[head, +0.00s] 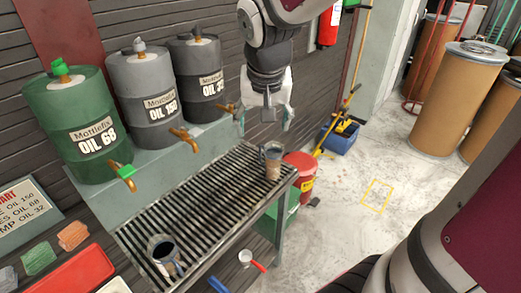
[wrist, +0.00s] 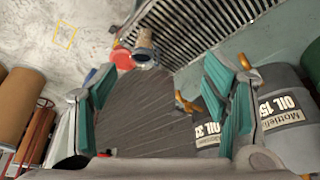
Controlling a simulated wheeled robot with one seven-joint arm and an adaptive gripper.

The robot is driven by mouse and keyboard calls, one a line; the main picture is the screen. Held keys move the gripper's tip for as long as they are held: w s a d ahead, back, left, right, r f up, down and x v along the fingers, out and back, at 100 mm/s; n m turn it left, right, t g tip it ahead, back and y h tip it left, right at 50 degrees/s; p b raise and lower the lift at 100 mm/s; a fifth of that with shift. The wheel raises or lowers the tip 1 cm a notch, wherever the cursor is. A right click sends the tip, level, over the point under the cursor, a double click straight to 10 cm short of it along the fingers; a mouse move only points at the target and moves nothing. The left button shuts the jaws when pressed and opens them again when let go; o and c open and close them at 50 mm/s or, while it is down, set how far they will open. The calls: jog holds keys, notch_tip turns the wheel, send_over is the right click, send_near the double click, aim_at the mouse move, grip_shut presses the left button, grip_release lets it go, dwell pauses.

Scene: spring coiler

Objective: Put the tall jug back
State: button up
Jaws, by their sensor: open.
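A jug (head: 272,165) with a dark upper part and a brownish lower band stands upright at the right end of the slatted grate (head: 185,205). It also shows in the wrist view (wrist: 144,45), at the top. A second jug (head: 164,258), dark inside with a pale label, stands near the left front end of the grate. I cannot tell for sure which jug is the taller. My gripper (head: 265,117) is open and empty, above and behind the right jug, apart from it. Its teal-padded fingers (wrist: 163,95) spread wide in the wrist view.
Green (head: 85,135), grey (head: 150,100) and dark grey (head: 200,80) oil drums with taps stand on a shelf behind the grate. A red can (head: 301,172) is on the floor beyond the grate's right end. A blue bucket (head: 340,138) stands farther right. The grate's middle is clear.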

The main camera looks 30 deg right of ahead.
jog(key=s+a+r+n+y, duration=0.1)
jog(key=s+a+r+n, duration=0.1)
jog(key=s, duration=0.5)
jog(key=s+a+r+n+t+y, duration=0.1)
jog(key=s+a+r+n, duration=0.1)
jog(key=s+a, duration=0.3)
jog(key=shift+s+a+n, duration=0.35)
jog(key=shift+s+n, duration=0.55)
jog(key=shift+s, duration=0.9)
